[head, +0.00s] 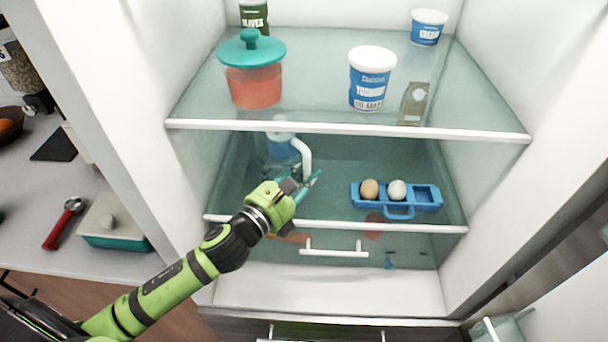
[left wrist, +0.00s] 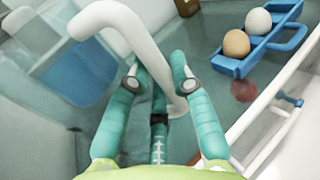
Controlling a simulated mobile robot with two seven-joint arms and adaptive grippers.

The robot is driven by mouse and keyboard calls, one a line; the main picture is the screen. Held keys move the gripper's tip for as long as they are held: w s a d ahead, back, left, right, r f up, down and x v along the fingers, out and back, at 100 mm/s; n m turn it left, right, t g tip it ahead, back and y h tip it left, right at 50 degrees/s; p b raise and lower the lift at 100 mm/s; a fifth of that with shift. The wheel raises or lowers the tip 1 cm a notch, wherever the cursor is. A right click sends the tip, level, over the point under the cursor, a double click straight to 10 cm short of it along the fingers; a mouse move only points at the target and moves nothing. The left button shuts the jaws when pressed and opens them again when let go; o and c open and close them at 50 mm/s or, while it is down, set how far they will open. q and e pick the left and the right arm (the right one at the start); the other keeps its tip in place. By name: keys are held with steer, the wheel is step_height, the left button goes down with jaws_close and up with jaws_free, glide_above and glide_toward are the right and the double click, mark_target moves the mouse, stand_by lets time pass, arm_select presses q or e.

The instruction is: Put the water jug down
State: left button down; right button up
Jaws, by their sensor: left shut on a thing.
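The water jug (head: 283,148) is a clear jug with blue in it and a white handle. It is at the left of the fridge's middle shelf, partly hidden by the glass shelf edge above. My left gripper (head: 307,185) reaches in from the left and is shut on the jug's white handle. In the left wrist view, the teal fingers (left wrist: 160,85) are on either side of the handle (left wrist: 150,50), and the jug body (left wrist: 80,70) is at the left. I cannot tell whether the jug's base touches the shelf. My right gripper is not in view.
A blue egg tray (head: 426,196) with two eggs is right of the jug on the same shelf (head: 335,170). A red teal-lidded container (head: 252,85) and yogurt tub (head: 371,85) stand on the shelf above. Free shelf room lies between jug and eggs.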

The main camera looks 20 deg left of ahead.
arm_select(q)
steer(key=shift+f, duration=0.45)
steer(key=shift+f, duration=0.2)
steer(key=c, duration=1.1)
jaws_free()
